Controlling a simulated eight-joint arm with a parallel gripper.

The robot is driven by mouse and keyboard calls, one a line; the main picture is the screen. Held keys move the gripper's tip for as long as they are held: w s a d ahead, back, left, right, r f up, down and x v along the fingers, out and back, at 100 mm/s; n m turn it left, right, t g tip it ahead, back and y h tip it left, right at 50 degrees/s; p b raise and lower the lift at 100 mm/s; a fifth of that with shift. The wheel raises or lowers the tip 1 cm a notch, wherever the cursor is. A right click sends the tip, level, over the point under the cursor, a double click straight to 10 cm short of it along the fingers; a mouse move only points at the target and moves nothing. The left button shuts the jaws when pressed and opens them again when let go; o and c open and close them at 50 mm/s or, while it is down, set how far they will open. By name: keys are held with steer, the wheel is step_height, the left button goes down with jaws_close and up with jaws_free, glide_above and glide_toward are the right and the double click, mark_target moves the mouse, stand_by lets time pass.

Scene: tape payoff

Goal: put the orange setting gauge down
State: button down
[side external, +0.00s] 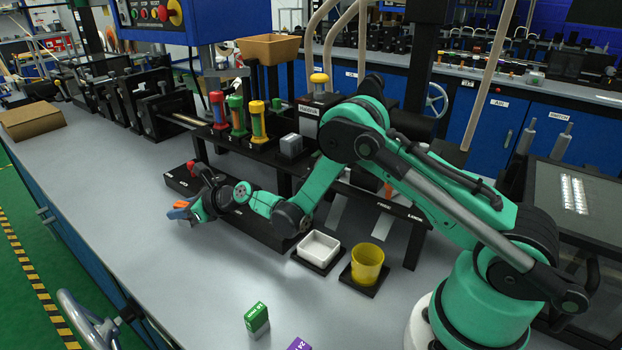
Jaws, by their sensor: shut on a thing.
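My gripper (192,211) is at the left end of my green arm, above the grey bench in front of a long black block. It is shut on the orange setting gauge (179,213), which shows as a small orange piece at the fingertips. The gauge appears to be held a little above the bench top, but the exact gap cannot be told. Part of the gauge is hidden by the fingers.
A white tray (318,246) and a yellow cup (367,263) stand on black pads to the right. A green box (256,318) and a purple box (298,344) are near the front. The grey bench (120,190) is clear left of my gripper.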

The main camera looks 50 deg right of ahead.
step_height(320, 180, up, 20)
steer(key=s+d+r, duration=0.2)
steer(key=s+r, duration=0.1)
steer(key=s, duration=0.4)
steer(key=s+d+r+m+h, duration=0.1)
steer(key=s+d+r, duration=0.2)
steer(key=s, duration=0.4)
steer(key=shift+s, duration=0.4)
steer(key=shift+w+d+r, duration=0.1)
steer(key=shift+w, duration=0.05)
glide_above(181, 203)
step_height(181, 203, down, 6)
steer(key=shift+n+y, duration=0.5)
step_height(181, 203, down, 20)
